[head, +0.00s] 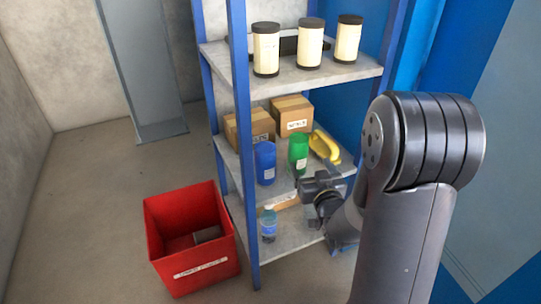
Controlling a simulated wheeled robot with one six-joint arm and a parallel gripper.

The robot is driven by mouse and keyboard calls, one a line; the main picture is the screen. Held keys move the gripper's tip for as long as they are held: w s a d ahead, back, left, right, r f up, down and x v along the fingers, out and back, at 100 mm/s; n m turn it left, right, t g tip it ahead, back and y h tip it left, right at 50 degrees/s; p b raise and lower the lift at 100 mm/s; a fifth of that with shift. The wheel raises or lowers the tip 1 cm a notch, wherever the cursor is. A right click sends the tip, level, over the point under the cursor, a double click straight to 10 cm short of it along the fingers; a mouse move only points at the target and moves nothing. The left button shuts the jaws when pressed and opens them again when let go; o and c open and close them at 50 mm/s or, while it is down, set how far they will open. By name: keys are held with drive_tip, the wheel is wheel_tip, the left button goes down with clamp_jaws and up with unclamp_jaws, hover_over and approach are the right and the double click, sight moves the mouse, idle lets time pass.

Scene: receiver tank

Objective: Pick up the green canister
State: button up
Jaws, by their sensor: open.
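The green canister (298,152) stands upright on the middle shelf of the blue-framed rack, with a pale label near its base. A blue canister (265,163) stands to its left and a yellow object (325,147) lies to its right. My gripper (308,187) is in front of the rack, below and slightly right of the green canister in the picture. Its jaws are open and small in this view. I see no contact with the canister, but the depth gap is hard to judge. My arm hides the right part of the lower shelves.
Two cardboard boxes (293,115) stand behind the canisters. Three cream containers with dark lids (310,43) stand on the top shelf (340,73). A water bottle (268,224) stands on the bottom shelf. A red bin (190,237) is on the floor left of the rack. The left floor is clear.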

sight(300, 153)
drive_tip(key=shift+y, duration=0.4)
drive_tip(key=w, duration=0.2)
drive_tip(key=w+a, duration=0.1)
drive_tip(key=w, duration=0.3)
drive_tip(key=shift+w+a+f+b, duration=0.1)
drive_tip(key=shift+a+f+b, duration=0.1)
drive_tip(key=shift+a+b, duration=0.15)
drive_tip(key=shift+w+a+b, duration=0.2)
drive_tip(key=shift+w+b, duration=0.5)
drive_tip(key=shift+w, duration=2.15)
drive_tip(key=shift+r, duration=0.15)
drive_tip(key=c, duration=1.4)
